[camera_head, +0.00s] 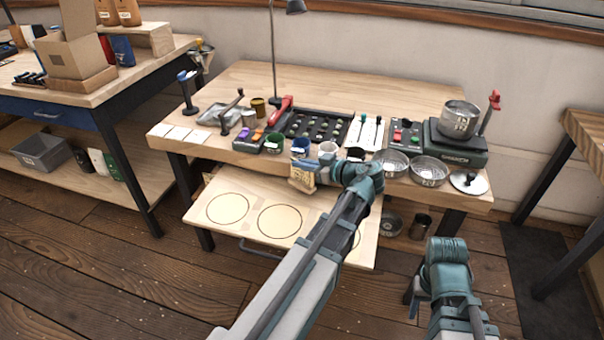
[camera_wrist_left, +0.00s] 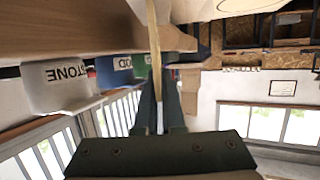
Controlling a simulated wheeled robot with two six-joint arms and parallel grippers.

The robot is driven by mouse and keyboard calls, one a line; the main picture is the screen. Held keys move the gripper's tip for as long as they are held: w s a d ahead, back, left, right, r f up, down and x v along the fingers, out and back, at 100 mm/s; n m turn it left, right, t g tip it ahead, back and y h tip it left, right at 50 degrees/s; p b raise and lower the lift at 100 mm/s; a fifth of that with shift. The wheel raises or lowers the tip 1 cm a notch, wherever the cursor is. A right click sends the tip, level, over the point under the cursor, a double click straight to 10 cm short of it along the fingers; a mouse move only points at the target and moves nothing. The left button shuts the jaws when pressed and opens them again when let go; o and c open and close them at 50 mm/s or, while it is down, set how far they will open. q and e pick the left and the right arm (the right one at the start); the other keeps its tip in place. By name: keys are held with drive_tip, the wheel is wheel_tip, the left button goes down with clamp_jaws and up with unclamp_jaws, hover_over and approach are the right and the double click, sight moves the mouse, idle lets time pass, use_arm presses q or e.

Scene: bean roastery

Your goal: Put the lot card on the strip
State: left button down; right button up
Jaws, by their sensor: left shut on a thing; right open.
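My left gripper (camera_head: 312,170) is shut on a thin tan piece (camera_head: 301,182), which looks like the lot card, just in front of the worktable's front edge. In the left wrist view the piece (camera_wrist_left: 155,45) stands edge-on between the fingers, so its face is hidden. I cannot single out the strip for sure; a row of white rectangles (camera_head: 178,133) lies on the worktable's front left corner. My right gripper (camera_head: 411,298) is low at the bottom right, partly hidden by its arm, open and away from the table.
A pull-out board (camera_head: 240,235) with printed circles lies below. Steel bowls (camera_head: 429,170) and a scale (camera_head: 455,145) fill the right side.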

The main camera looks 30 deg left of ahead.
sight(302, 182)
use_arm(q)
drive_tip(key=shift+f+b, duration=1.35)
drive_tip(key=shift+f, duration=0.25)
drive_tip(key=shift+f, duration=0.2)
drive_tip(key=c, duration=1)
unclamp_jaws()
drive_tip(key=shift+r, duration=0.15)
drive_tip(key=shift+d+r, duration=0.1)
drive_tip(key=shift+r, duration=0.1)
drive_tip(key=shift+p+v, duration=1.8)
drive_tip(key=shift+v, duration=4.1)
drive_tip(key=shift+f, duration=0.1)
